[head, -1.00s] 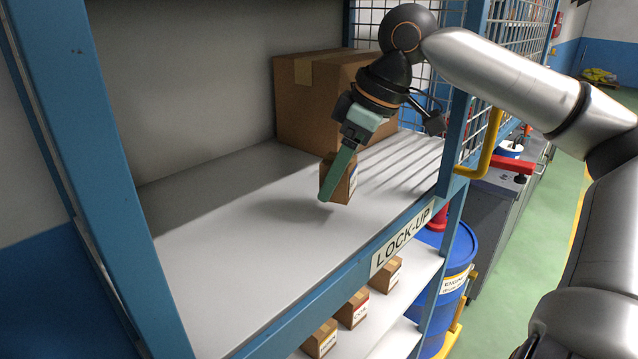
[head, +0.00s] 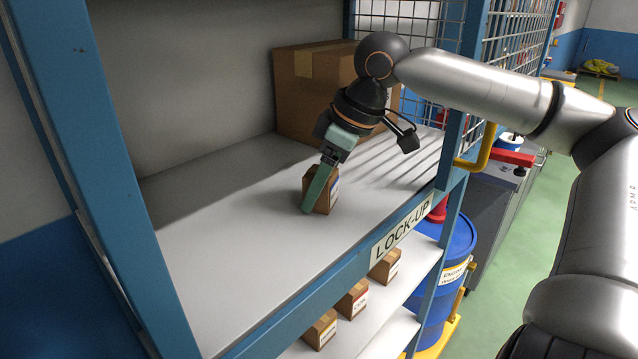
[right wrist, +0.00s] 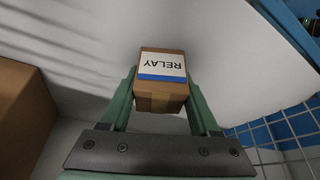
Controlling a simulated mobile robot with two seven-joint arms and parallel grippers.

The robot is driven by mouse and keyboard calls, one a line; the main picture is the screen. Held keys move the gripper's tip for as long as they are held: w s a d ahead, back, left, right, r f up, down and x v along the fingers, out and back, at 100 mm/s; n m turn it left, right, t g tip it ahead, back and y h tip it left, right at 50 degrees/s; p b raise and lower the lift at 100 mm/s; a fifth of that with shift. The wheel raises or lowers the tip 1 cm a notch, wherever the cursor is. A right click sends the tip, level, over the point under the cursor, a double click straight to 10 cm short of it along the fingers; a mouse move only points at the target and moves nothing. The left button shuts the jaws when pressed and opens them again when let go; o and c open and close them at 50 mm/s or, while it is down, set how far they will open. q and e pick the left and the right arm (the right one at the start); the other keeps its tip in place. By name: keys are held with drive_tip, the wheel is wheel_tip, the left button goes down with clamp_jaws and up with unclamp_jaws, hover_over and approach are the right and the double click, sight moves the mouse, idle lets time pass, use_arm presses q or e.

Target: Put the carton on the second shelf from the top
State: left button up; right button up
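The carton (head: 331,194) is a small brown box with a white and blue label. Its label reads RELAY in the right wrist view (right wrist: 161,66). My right gripper (head: 316,192) is shut on it, with a green finger on either side; the far finger is mostly hidden in the head view. The carton is upright at the surface of the wide grey shelf (head: 215,240) marked LOCK-UP; I cannot tell whether its base fully touches. My left gripper is not in view.
A large brown box (head: 300,95) stands at the back of the same shelf. A blue post (head: 130,180) and a mesh side panel (head: 405,40) frame the shelf. Small cartons (head: 352,299) sit on a lower shelf. The shelf's left part is clear.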

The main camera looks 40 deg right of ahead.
drive_tip(key=o, duration=0.5)
drive_tip(key=shift+c, duration=0.2)
drive_tip(key=shift+r, duration=0.2)
drive_tip(key=v, duration=0.5)
drive_tip(key=shift+s+d, duration=0.15)
drive_tip(key=shift+s, duration=0.25)
drive_tip(key=s+d+b, duration=0.1)
drive_tip(key=s, duration=0.2)
drive_tip(key=s+d+b, duration=0.3)
drive_tip(key=s+b, duration=0.1)
drive_tip(key=s, duration=0.1)
drive_tip(key=shift+s+d+f, duration=0.3)
drive_tip(key=shift+d+f, duration=0.05)
drive_tip(key=shift+s+d+r+b, duration=0.15)
drive_tip(key=shift+s+b, duration=0.15)
drive_tip(key=shift+b, duration=0.1)
drive_tip(key=shift+s+d+r+b, duration=0.1)
drive_tip(key=shift+s+r+b, duration=0.05)
drive_tip(key=shift+s+b, duration=0.25)
